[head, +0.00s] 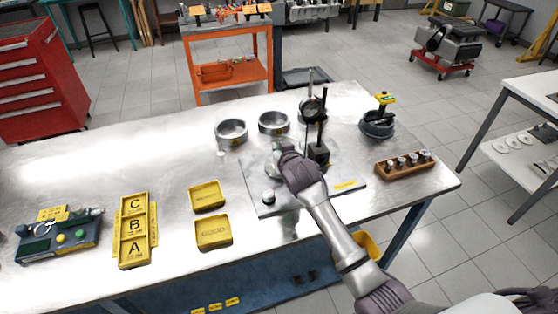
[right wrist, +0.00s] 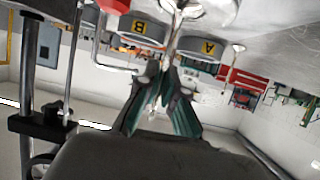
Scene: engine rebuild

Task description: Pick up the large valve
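My right gripper (head: 279,160) is over the grey plate (head: 258,203) on the steel bench, with its arm coming in from the lower right. In the right wrist view, the fingers of my right gripper (right wrist: 162,70) come together at their tips around a thin shiny stem. This stem widens into a bright metal head at the top edge, which looks like the large valve (right wrist: 183,18). In the head view the valve is mostly hidden by the gripper. I cannot tell whether it touches the plate. My left gripper is not in view.
A dark gauge stand (head: 317,150) stands close to the right of the gripper. Two metal rings (head: 231,133) lie behind it. A wooden rack (head: 405,164) with several small valves is at the right. Yellow trays (head: 213,233) are at the left, with bare bench between.

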